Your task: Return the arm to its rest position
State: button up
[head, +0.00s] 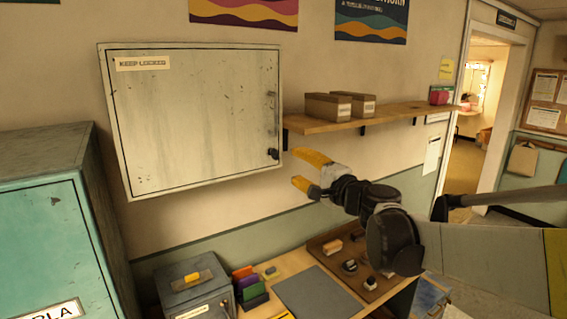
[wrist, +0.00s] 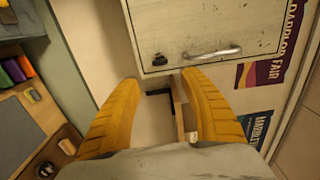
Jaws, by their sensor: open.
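My gripper (head: 296,167) is in front of the wall, to the right of the white cabinet's lower right corner and below the shelf. Its two yellow fingers are spread apart and point left in the head view. In the wrist view, my gripper (wrist: 160,79) is open with nothing between the fingers; the wall and part of the shelf show behind the gap. My arm stretches in from the right side of the head view.
The shut white cabinet (head: 195,115) hangs beside the fingers; its handle also shows in the wrist view (wrist: 212,53). A wooden shelf (head: 385,116) holds boxes (head: 328,106). Below are a desk (head: 265,308), a grey box (head: 193,290) and a teal locker (head: 40,230). A doorway opens right.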

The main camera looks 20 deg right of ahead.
jog(key=shift+s+d, duration=0.1)
jog(key=shift+s, duration=0.1)
jog(key=s+a+f+n+g+b, duration=0.25)
jog(key=s+f+b, duration=0.25)
jog(key=f, duration=0.3)
jog(key=s+a+f+n+g+b, duration=0.25)
jog(key=s+a+f+b, duration=0.2)
jog(key=f, duration=0.35)
jog(key=s+a+f+n+g+b, duration=0.1)
jog(key=s+a+f+n+b, duration=0.25)
jog(key=s+f+b, duration=0.35)
jog(key=s+d+f+n+g+h+b, duration=0.1)
jog(key=s+d+f+n+h+b, duration=0.1)
jog(key=s+f, duration=0.2)
jog(key=s+d+f+n+g+h+b, duration=0.1)
jog(key=s+f, duration=0.4)
jog(key=f, duration=0.6)
jog(key=s+d+f+n+g+h+b, duration=0.2)
jog(key=s+f+b, duration=0.3)
jog(key=f, duration=0.3)
jog(key=shift+d+n+h, duration=0.3)
jog(key=shift+d+n, duration=0.05)
jog(key=shift+d, duration=0.5)
jog(key=shift+s, duration=0.1)
